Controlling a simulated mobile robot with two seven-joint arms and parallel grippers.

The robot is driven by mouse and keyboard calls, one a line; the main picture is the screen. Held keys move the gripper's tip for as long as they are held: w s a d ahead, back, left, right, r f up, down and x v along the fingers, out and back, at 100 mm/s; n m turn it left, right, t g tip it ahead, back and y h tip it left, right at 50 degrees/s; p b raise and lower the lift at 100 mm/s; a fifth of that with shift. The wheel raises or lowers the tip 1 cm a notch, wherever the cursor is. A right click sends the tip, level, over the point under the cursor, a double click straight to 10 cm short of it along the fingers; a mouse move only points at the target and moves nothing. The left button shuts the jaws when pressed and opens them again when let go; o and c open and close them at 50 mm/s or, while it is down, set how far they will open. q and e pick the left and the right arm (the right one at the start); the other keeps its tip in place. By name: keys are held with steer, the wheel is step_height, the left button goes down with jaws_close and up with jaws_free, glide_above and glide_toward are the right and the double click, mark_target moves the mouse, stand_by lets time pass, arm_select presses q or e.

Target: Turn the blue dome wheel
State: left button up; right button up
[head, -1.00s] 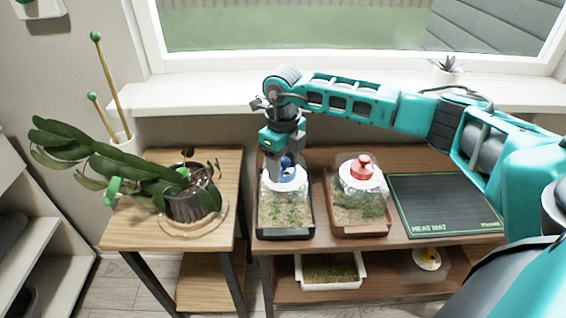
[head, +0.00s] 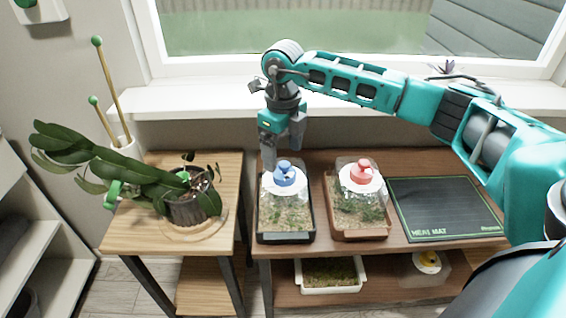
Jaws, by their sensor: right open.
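The blue dome wheel (head: 285,175) sits on top of a clear dome over a dark tray (head: 286,238) of soil and seedlings, on the brown table. My right gripper (head: 282,157) is open, just above and behind the blue wheel, with its fingers pointing down. It holds nothing and appears clear of the wheel. The wheel is now mostly unobstructed. My left gripper is not in the head view.
A second domed tray (head: 360,236) with a red wheel (head: 362,171) stands close on the right. A heat mat (head: 445,210) lies beyond it. A leafy potted plant (head: 190,205) stands on the left table. The windowsill (head: 200,100) runs behind.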

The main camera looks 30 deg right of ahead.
step_height(320, 180, up, 8)
steer(key=shift+f, duration=0.2)
stand_by(0.4)
